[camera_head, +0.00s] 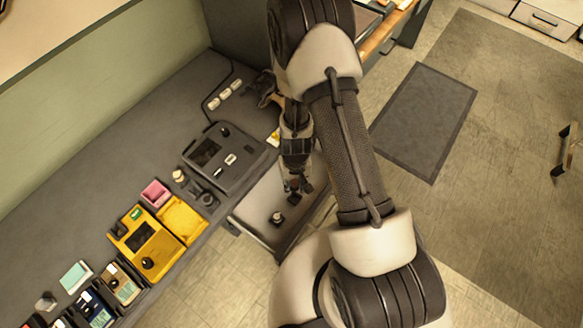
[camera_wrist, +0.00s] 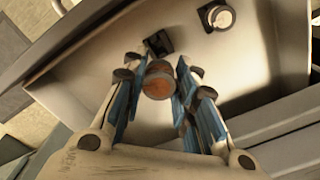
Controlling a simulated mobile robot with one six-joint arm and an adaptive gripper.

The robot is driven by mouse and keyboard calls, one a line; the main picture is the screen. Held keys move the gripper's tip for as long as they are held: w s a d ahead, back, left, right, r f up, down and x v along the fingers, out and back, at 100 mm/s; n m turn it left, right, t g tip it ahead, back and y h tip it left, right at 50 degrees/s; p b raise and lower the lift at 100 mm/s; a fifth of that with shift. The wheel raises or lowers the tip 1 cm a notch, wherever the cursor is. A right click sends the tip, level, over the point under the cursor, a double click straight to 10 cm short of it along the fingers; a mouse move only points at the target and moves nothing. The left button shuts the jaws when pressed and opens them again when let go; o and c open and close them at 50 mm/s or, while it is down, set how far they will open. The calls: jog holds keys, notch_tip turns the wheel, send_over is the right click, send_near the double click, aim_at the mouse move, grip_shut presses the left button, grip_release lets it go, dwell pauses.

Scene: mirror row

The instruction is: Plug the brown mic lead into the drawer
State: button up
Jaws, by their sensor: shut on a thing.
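The open drawer (camera_head: 256,204) sticks out from under the counter and shows a pale inside; it also fills much of the wrist view (camera_wrist: 238,68). My gripper (camera_head: 298,186) is over the drawer, pointing down. In the wrist view its blue-padded fingers (camera_wrist: 155,90) are shut on a round brown-ended piece, which looks like the brown mic lead (camera_wrist: 157,82). A small black block (camera_wrist: 158,42) is in the drawer just beyond the brown end. I cannot tell whether they touch. A round silver-topped piece on a dark base (camera_wrist: 217,17) is farther right in the drawer.
A dark tray (camera_head: 225,158) and a yellow case (camera_head: 146,240) are on the counter beside the drawer. A pink box (camera_head: 156,193) and several small devices stand along it.

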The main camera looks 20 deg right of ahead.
jog(key=shift+s+f+b, duration=0.1)
jog(key=shift+f+b, duration=2.65)
jog(key=shift+f, duration=0.5)
jog(key=shift+f+b, duration=1)
jog(key=shift+b, duration=0.05)
jog(key=o, duration=1)
jog(key=shift+r, duration=0.1)
notch_tip(320, 180, up, 12)
jog(key=shift+f, duration=0.1)
